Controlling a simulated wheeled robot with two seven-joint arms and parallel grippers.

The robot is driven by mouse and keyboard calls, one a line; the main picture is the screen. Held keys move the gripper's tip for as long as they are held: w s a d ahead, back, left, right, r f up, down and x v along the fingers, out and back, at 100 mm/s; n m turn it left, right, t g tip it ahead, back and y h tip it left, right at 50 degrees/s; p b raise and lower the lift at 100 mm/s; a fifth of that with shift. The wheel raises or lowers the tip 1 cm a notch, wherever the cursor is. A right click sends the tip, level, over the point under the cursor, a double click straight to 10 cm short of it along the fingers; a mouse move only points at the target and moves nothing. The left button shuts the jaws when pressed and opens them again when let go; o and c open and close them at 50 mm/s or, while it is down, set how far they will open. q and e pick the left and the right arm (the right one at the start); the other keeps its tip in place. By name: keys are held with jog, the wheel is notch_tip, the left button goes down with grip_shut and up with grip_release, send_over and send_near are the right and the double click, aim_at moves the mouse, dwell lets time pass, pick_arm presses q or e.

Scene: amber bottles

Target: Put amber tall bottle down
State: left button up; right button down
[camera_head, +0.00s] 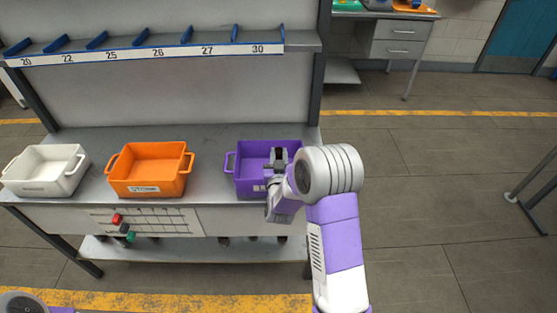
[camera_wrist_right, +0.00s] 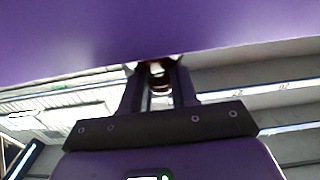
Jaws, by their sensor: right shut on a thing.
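My right gripper (camera_head: 278,158) is at the purple bin (camera_head: 229,162), over its front part. In the right wrist view the gripper (camera_wrist_right: 159,82) is shut on the amber tall bottle (camera_wrist_right: 159,84). Only a small dark brown part of the bottle shows between the fingers. The rest of it is hidden, and I cannot make it out in the head view. A broad purple surface fills the top of the wrist view, close to the fingertips. I cannot tell whether the bottle touches the bin. My left gripper is out of view.
An orange bin (camera_head: 147,181) and a white bin (camera_head: 45,182) stand to the left on the same grey bench (camera_head: 213,157). A numbered shelf (camera_head: 150,57) with blue dividers runs above them. Open floor (camera_head: 430,190) lies to the right.

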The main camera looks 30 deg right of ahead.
jog(key=shift+w+f, duration=0.1)
jog(key=shift+f, duration=0.5)
jog(key=shift+f, duration=0.1)
jog(key=c, duration=0.9)
grip_release()
jog(key=shift+o, duration=0.2)
